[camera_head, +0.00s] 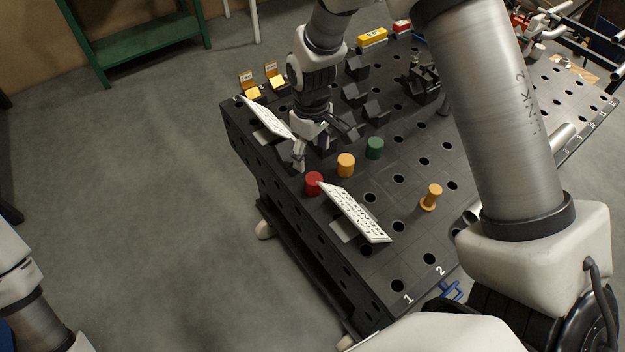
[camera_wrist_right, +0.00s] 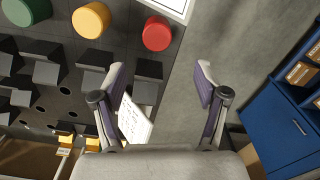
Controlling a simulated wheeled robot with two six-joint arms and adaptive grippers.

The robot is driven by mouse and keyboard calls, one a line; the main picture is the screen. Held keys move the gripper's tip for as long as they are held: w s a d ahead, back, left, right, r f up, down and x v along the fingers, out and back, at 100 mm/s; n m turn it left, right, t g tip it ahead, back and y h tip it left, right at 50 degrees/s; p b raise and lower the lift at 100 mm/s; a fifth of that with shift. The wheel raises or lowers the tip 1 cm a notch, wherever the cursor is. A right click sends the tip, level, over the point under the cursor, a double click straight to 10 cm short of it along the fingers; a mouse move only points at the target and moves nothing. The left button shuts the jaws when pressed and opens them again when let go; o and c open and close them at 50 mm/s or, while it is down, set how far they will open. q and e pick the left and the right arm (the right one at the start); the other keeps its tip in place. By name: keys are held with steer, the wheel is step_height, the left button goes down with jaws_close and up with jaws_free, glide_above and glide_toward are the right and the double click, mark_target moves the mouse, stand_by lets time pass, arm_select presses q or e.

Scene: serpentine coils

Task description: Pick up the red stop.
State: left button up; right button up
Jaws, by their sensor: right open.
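The red stop (camera_head: 314,183) is a short cylinder near the left edge of the dark perforated table (camera_head: 398,285). A yellow stop (camera_head: 346,165) and a green stop (camera_head: 375,148) stand in a row with it. My right gripper (camera_head: 322,143) is open and empty, low over the table just behind the red stop. In the right wrist view the red stop (camera_wrist_right: 157,33) lies beyond the open fingertips (camera_wrist_right: 158,82), roughly centred on the gap and not between the fingers. My left arm shows at the lower left, but its gripper is out of view.
A white sign (camera_head: 357,212) stands close in front of the red stop, and another sign (camera_head: 266,118) stands behind the gripper. Black angled blocks (camera_head: 375,111) are right of the gripper. An orange peg (camera_head: 432,196) stands to the right. Floor lies beyond the left edge.

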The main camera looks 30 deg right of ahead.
mark_target(314, 178)
steer(key=f, duration=0.1)
steer(key=s+b, duration=0.1)
steer(key=f+b, duration=0.1)
steer(key=shift+s+a+f, duration=0.25)
steer(key=shift+s+f, duration=0.05)
steer(key=shift+f, duration=0.05)
steer(key=f, duration=0.1)
steer(key=w+f, duration=0.1)
steer(key=f, duration=0.2)
steer(key=shift+w+d+f, duration=0.1)
steer(key=shift+w+d, duration=0.1)
steer(key=shift+d, duration=0.15)
steer(key=shift+s+f, duration=0.15)
steer(key=shift+f, duration=0.25)
steer(key=f, duration=0.2)
steer(key=f+p, duration=0.1)
steer(key=f, duration=0.1)
steer(key=shift+d, duration=0.2)
steer(key=shift+w+f, duration=0.1)
steer(key=shift+w, duration=0.15)
steer(key=shift+s, duration=0.15)
steer(key=c, duration=0.9)
arm_select(q)
steer(key=shift+s+f, duration=0.2)
steer(key=shift+f, duration=0.75)
arm_select(e)
jaws_close()
